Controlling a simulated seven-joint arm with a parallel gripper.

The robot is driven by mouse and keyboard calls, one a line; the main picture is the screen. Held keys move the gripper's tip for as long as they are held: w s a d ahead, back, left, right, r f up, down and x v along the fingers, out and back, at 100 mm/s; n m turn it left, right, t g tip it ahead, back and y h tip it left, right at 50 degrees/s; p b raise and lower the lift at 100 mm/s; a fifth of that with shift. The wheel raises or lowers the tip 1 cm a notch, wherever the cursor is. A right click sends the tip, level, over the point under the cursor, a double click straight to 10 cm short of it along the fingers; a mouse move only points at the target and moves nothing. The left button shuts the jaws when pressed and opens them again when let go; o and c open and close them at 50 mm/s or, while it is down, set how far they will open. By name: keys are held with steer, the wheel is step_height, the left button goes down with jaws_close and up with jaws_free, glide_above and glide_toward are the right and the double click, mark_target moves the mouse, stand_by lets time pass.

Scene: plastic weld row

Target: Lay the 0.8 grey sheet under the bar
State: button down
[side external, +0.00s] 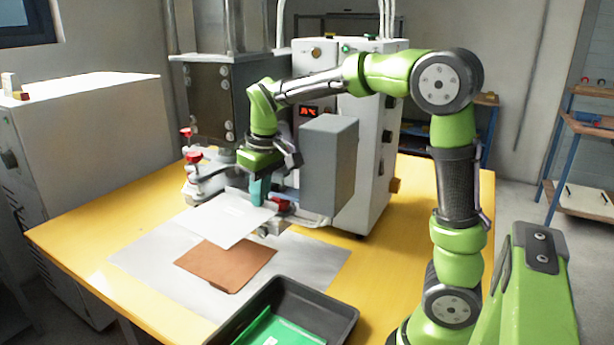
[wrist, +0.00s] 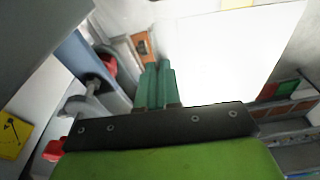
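A pale grey sheet (side external: 222,220) with a small label is at my gripper (side external: 258,192), level or nearly so, over the far part of the mat. My teal fingers are closed together at its far edge. In the wrist view the sheet (wrist: 235,55) is a bright white area beside the closed fingers (wrist: 157,82). The number on its label is too small to read. The welding machine (side external: 211,105) stands just behind the gripper. I cannot make out its bar clearly; my gripper and the grey box hide part of that area.
A brown sheet (side external: 226,266) lies on the grey mat (side external: 160,268) in front. A black tray (side external: 340,318) with a green sheet (side external: 278,331) stands at the near edge. Red-knobbed clamps (side external: 193,157) are left of the gripper. A grey box (side external: 329,165) is close on the right.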

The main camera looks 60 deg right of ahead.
step_height(320, 180, up, 12)
steer(key=w+d, duration=0.1)
steer(key=w, duration=0.1)
steer(key=w+a+m+g+h, duration=0.1)
steer(key=w+a+m, duration=0.2)
steer(key=a+m, duration=0.6)
steer(key=w+a+m+g, duration=0.1)
steer(key=w+a+m, duration=0.1)
steer(key=a+m, duration=0.65)
steer(key=shift+n, duration=0.25)
step_height(320, 180, down, 28)
steer(key=shift+w+f, duration=0.15)
steer(key=shift+d+f, duration=0.5)
steer(key=shift+d, duration=0.35)
steer(key=shift+d+f, duration=0.45)
steer(key=shift+d, duration=0.45)
steer(key=shift+d+f, duration=0.5)
steer(key=shift+d, duration=0.35)
glide_above(245, 273)
steer(key=shift+a+f, duration=0.15)
steer(key=shift+a, duration=0.05)
steer(key=shift+f, duration=1.1)
steer(key=shift+f, duration=0.15)
